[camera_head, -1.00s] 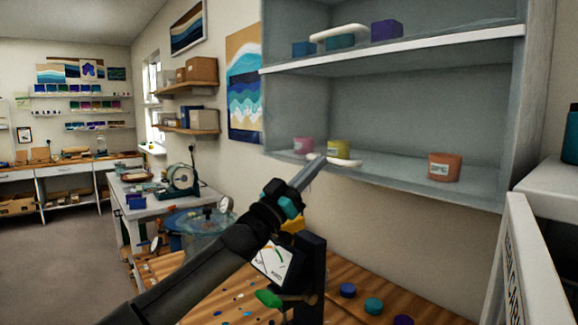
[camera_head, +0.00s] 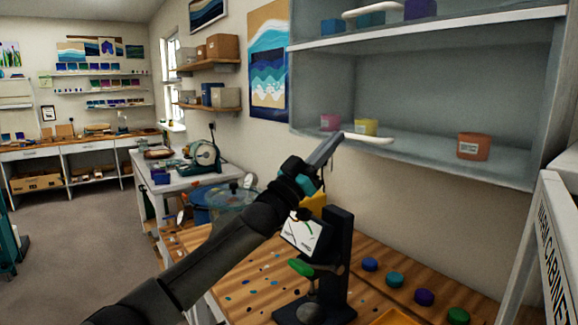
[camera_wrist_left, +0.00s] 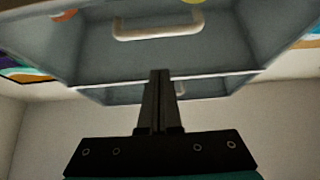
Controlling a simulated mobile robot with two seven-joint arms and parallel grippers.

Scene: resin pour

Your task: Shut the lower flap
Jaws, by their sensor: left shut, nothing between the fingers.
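The lower flap is a see-through panel across the lower bay of the grey wall cabinet (camera_head: 430,92). Its white bar handle (camera_head: 368,138) sits at the bay's bottom edge. Whether a gap is left along that edge cannot be told. My left gripper (camera_head: 334,143) is shut and empty, its tips pointing up at the left end of the handle in the head view. Contact cannot be made out. In the left wrist view the shut fingers (camera_wrist_left: 160,76) point at the cabinet, with a white handle (camera_wrist_left: 158,32) beyond them. My right gripper is not in view.
Pink, yellow and orange tubs (camera_head: 473,146) stand in the lower bay. A second white handle (camera_head: 372,10) is above. Below are a wooden bench (camera_head: 250,285) with several coloured discs and a dark stand (camera_head: 338,250). A white-framed sign (camera_head: 548,240) stands at right.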

